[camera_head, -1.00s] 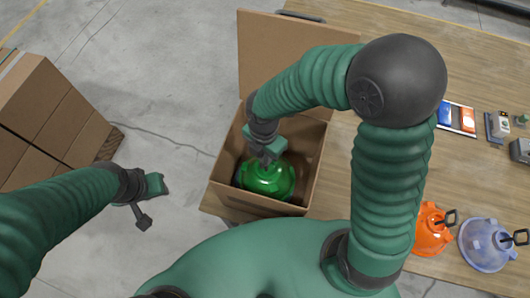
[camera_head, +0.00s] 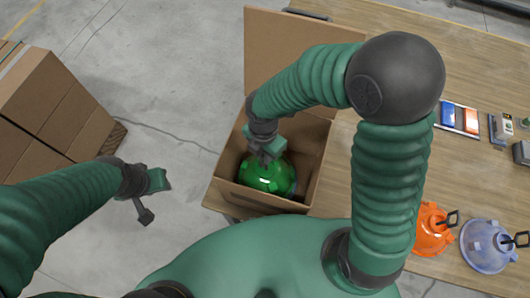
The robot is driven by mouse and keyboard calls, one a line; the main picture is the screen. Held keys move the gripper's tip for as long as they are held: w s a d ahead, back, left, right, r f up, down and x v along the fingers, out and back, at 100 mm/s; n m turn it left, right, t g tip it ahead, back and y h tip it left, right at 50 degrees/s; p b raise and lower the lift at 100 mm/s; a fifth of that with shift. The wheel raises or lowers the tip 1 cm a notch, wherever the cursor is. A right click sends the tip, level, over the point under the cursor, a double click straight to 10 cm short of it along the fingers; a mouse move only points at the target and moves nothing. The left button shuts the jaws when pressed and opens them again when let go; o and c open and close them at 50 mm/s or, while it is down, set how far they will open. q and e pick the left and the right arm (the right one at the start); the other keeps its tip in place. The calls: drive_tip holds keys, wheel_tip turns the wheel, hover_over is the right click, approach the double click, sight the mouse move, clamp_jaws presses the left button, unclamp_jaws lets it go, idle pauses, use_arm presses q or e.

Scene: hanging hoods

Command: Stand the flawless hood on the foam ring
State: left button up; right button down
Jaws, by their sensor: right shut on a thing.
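A glossy green hood (camera_head: 267,177) is inside an open cardboard box (camera_head: 308,197) at the left end of the table. My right gripper (camera_head: 266,152) reaches down into the box and is shut on the top of the green hood. The hood's underside and the box floor beneath it are hidden. My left gripper (camera_head: 152,197) hangs over the floor left of the box, with its jaws apart and nothing between them. An orange hood (camera_head: 432,232) and a clear bluish hood (camera_head: 484,246) stand at the table's right front. I see no foam ring.
The wooden table (camera_head: 400,50) has bare room behind and right of the box. Blue and orange items (camera_head: 459,117) and small devices (camera_head: 503,126) lie at the right. The box's raised flap (camera_head: 300,60) stands behind it. Stacked cartons (camera_head: 50,120) stand on the floor at the left.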

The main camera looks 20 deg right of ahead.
drive_tip(key=shift+f+b, duration=0.35)
drive_tip(key=shift+f, duration=0.25)
drive_tip(key=c, duration=1.4)
unclamp_jaws()
drive_tip(key=shift+c, duration=0.2)
